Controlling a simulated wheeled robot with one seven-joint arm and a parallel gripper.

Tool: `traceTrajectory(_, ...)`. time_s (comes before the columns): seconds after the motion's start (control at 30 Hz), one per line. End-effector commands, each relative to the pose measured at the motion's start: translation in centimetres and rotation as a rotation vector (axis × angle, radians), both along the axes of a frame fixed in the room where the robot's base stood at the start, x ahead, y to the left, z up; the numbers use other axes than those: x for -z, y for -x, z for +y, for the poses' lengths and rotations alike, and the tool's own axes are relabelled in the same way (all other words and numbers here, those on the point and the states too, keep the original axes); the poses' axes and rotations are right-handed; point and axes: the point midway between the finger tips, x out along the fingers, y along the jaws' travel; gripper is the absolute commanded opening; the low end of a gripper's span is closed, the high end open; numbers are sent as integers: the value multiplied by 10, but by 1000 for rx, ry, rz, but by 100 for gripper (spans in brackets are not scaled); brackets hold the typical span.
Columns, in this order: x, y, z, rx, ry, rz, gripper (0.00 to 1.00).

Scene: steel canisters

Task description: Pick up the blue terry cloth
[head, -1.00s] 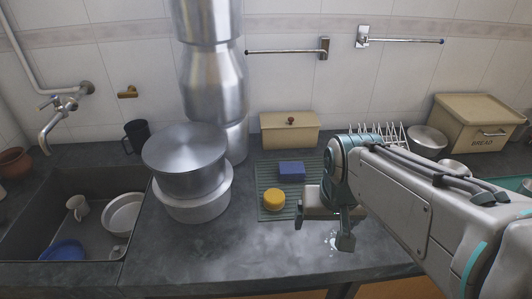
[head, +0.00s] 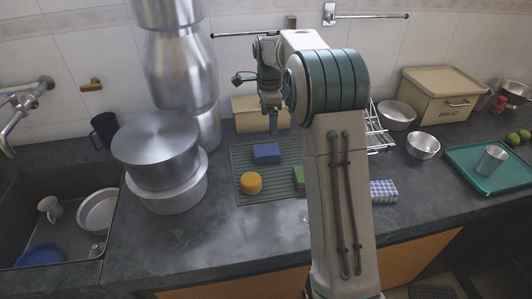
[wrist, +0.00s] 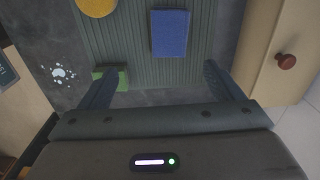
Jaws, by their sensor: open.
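The blue terry cloth (head: 266,153) is a folded, flat dark blue rectangle on the ribbed green mat (head: 240,188). It also shows whole in the wrist view (wrist: 170,33), in the upper middle. My gripper (wrist: 160,76) is open and empty, its two fingers spread wide. The cloth lies beyond the fingertips in that picture, apart from both fingers. In the head view my gripper (head: 272,124) hangs pointing down behind the cloth, near the cream box. One finger is hard to make out there.
A yellow round sponge (head: 251,183) and a green block (head: 298,177), partly behind my arm, are on the mat. The cream box (wrist: 281,55) with a brown knob stands close to the right finger. Stacked pots (head: 160,150) stand left. A checked cloth (head: 384,191) lies right.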

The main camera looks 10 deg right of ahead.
Motion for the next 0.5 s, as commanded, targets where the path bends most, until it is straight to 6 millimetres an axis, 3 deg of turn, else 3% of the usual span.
traceTrajectory(0.1, 10, -14, -1, 73, -2, 10, 86)
traceTrajectory(0.27, 25, -18, -1, 107, -2, 17, 86)
traceTrajectory(0.5, 71, -18, -1, 108, -1, 19, 86)
